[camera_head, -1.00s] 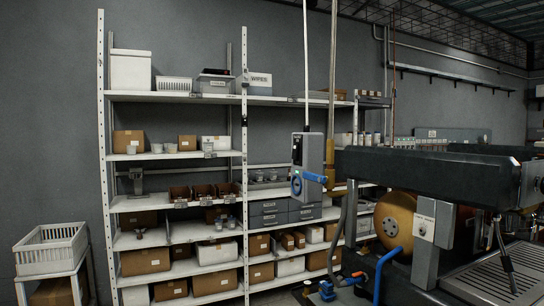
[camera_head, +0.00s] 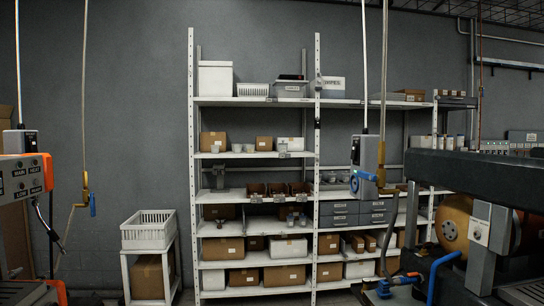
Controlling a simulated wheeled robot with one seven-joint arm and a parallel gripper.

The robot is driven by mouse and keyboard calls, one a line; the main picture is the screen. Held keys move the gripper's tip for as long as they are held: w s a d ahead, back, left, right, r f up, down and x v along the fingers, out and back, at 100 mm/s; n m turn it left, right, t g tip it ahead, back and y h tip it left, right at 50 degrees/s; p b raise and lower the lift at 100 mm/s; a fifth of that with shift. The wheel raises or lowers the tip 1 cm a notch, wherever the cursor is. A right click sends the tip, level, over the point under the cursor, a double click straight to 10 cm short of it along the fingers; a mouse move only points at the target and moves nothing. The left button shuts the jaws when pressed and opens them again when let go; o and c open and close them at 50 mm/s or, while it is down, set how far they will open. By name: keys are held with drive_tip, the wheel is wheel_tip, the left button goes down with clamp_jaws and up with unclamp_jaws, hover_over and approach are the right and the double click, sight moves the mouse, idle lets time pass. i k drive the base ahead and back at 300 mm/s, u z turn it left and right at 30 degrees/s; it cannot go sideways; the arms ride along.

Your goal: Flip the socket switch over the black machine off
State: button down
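The black machine (camera_head: 470,172) stands at the right, partly cut off by the frame edge. My gripper is not in view.
An orange and white machine (camera_head: 25,178) stands at the left edge, with a second socket box (camera_head: 20,141) above it and a brass valve (camera_head: 86,197) beside it. A white shelf rack (camera_head: 317,130) and a crate on a stand (camera_head: 148,231) line the wall.

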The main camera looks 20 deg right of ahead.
sight(355, 147)
drive_tip(key=k, duration=0.4)
drive_tip(key=z, duration=0.85)
drive_tip(key=i, duration=0.5)
drive_tip(key=z, duration=0.05)
